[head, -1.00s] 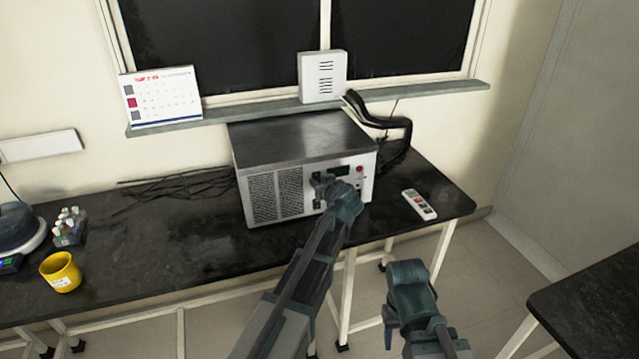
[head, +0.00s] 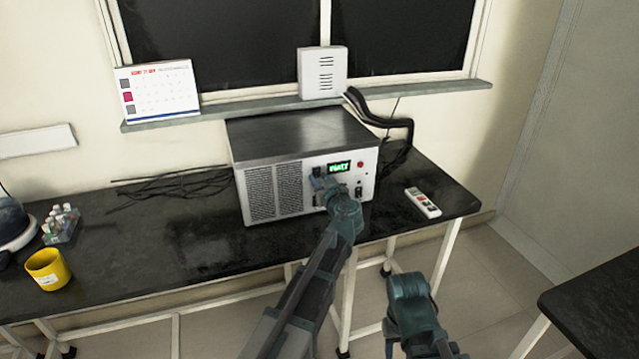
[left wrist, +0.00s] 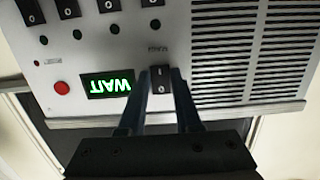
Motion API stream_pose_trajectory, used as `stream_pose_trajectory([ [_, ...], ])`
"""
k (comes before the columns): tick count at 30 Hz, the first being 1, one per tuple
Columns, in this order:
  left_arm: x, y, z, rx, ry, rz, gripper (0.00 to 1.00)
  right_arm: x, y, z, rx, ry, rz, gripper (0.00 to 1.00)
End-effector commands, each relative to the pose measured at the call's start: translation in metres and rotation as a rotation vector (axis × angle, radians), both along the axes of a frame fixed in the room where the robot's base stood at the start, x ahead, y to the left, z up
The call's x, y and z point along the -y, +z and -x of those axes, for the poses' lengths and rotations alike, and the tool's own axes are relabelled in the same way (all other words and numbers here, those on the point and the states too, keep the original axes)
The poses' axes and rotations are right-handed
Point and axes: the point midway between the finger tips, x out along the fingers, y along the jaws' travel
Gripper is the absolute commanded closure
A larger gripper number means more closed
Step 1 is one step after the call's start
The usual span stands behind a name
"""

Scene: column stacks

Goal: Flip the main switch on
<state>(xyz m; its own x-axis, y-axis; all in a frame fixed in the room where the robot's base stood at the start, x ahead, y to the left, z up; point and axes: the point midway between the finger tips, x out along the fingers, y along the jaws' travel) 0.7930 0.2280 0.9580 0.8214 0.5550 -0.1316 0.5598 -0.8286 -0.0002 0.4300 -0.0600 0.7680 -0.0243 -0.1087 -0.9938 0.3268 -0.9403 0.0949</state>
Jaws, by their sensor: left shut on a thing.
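A grey metal power unit (head: 272,190) stands on the black bench. Its front has a green lit display (head: 340,168) that reads WAIT; the display shows upside down in the left wrist view (left wrist: 108,84). Beside the display is the main switch, a black rocker (left wrist: 159,80) marked with 1 and 0. My left gripper (head: 324,184) is at the panel, its two fingers around the switch (left wrist: 160,88) and shut on it. My right gripper (head: 408,285) hangs in front of the bench; its fingers cannot be made out.
More black rockers (left wrist: 110,4) and a red button (left wrist: 62,88) are on the panel. A white remote-like strip (head: 423,202) lies on the bench to the right. A yellow mug (head: 48,270) and a vial rack (head: 61,224) stand at left. Loose cables (head: 175,186) lie behind.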

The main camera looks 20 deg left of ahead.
Motion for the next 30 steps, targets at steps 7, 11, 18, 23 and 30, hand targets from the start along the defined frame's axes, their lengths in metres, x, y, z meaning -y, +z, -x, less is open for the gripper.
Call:
stream_pose_trajectory([
  [7,0.000,0.000,0.000,0.000,0.001,0.001,0.50,0.000,0.000,0.000,0.000,0.000,0.000,0.50],
  [11,0.000,0.000,0.000,-0.001,0.000,0.001,0.38,0.000,0.000,0.000,0.000,0.000,0.000,0.50],
  [18,0.001,0.000,0.001,-0.001,0.000,0.001,0.38,0.000,0.001,0.000,0.000,0.000,0.000,0.50],
  [23,0.010,0.003,0.016,-0.001,-0.003,0.001,0.38,0.000,0.003,0.000,0.000,0.000,0.000,0.50],
  [30,0.039,0.011,0.060,-0.001,-0.003,0.000,0.38,0.000,0.011,0.000,0.000,0.000,0.000,0.50],
])
